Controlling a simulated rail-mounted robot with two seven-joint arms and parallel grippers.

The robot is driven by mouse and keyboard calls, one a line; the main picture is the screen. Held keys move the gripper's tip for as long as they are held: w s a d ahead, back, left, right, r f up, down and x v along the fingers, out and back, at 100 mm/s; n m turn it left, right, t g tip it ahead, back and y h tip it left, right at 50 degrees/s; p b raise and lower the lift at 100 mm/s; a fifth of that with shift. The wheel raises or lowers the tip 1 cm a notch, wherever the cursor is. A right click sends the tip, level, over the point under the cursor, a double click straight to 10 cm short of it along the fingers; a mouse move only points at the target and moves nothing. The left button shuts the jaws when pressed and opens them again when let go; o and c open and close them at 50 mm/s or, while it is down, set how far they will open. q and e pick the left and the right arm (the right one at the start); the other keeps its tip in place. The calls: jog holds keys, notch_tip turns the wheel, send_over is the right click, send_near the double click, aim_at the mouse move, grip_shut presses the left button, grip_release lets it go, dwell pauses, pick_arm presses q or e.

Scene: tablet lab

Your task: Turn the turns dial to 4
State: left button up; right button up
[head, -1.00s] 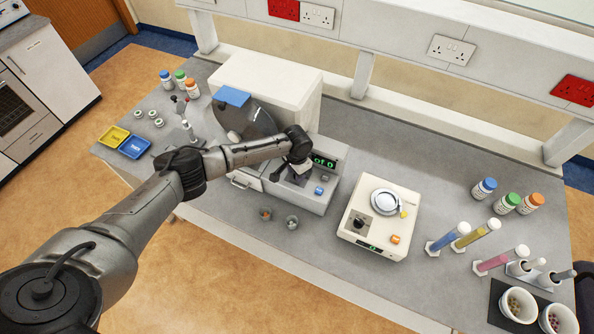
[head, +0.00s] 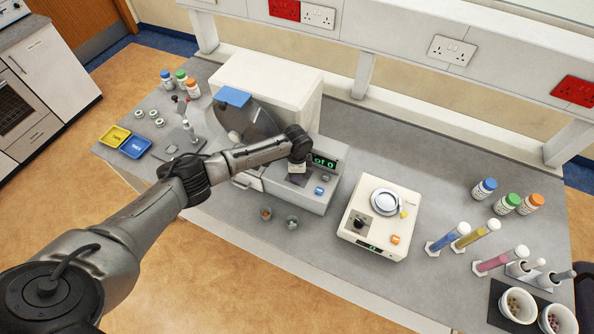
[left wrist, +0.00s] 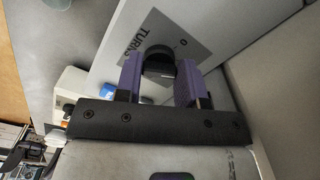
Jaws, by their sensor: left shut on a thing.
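The turns dial (left wrist: 158,62) is a round black knob on a light panel marked TURNS in the left wrist view. My left gripper (left wrist: 159,72) has its purple fingers on both sides of the knob and is shut on it. In the head view my left gripper (head: 297,178) is over the machine's front part (head: 305,200), and the arm hides the dial. The pointer and most of the dial's marks cannot be made out. A green display (head: 325,162) beside the gripper shows "of 0", with its left part covered. My right gripper is in neither view.
A blue button (head: 319,190) is right of my gripper on the machine. A white balance (head: 380,215) stands further right.

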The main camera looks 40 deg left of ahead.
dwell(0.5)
pick_arm(q)
jog(key=o, duration=0.9)
jog(key=shift+o, duration=0.2)
jog(key=shift+r, duration=0.1)
notch_tip(320, 180, up, 14)
jog(key=b, duration=0.1)
jog(key=shift+f, duration=0.2)
